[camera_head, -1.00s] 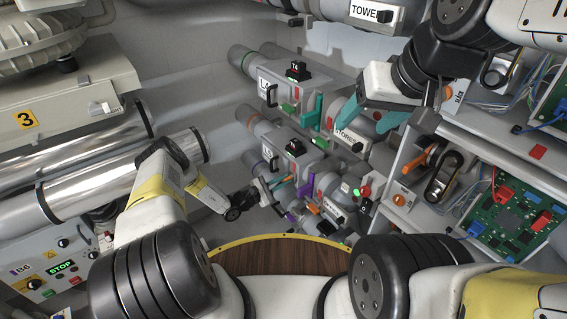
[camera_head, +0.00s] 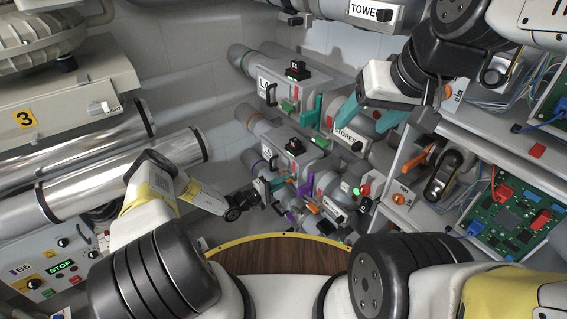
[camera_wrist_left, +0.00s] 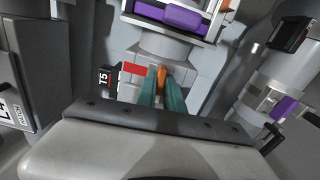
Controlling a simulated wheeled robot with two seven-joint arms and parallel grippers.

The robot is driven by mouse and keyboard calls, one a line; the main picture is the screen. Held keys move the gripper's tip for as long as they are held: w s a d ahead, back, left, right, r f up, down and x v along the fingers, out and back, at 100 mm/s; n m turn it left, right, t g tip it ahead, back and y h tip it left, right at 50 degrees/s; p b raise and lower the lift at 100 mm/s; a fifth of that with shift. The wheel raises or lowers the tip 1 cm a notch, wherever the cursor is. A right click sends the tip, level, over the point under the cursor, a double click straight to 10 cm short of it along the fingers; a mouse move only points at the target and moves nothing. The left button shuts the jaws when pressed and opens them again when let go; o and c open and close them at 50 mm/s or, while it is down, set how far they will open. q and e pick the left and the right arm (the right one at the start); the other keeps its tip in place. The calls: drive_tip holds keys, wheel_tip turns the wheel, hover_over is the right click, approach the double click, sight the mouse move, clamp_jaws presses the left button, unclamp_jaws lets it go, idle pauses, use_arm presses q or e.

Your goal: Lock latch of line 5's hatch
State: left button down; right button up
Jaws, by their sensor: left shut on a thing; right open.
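My left gripper (camera_wrist_left: 162,82) has teal fingers closed around a small orange latch handle (camera_wrist_left: 162,73) in the left wrist view. A dark label reading T5 (camera_wrist_left: 105,78) and a red piece (camera_wrist_left: 133,68) are just left of the fingers. In the head view, my left gripper (camera_head: 279,183) reaches in low among the tube fittings. The latch there is mostly hidden by the fingers and too small to read. My right gripper (camera_head: 358,127) is open, its teal fingers apart and empty in front of the unit labelled STORE (camera_head: 348,138).
Purple handles (camera_wrist_left: 170,15) are above the left fingers in the wrist view. Shelves with circuit boards (camera_head: 507,219) are at the right. A round wooden top (camera_head: 275,252) is below.

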use_arm(q)
drive_tip(key=shift+a+m, duration=0.1)
drive_tip(key=shift+m, duration=0.4)
drive_tip(key=c, duration=1.5)
unclamp_jaws()
drive_tip(key=shift+o, duration=0.2)
drive_tip(key=v, duration=0.7)
drive_tip(key=shift+s+a, duration=0.25)
drive_tip(key=shift+a, duration=0.05)
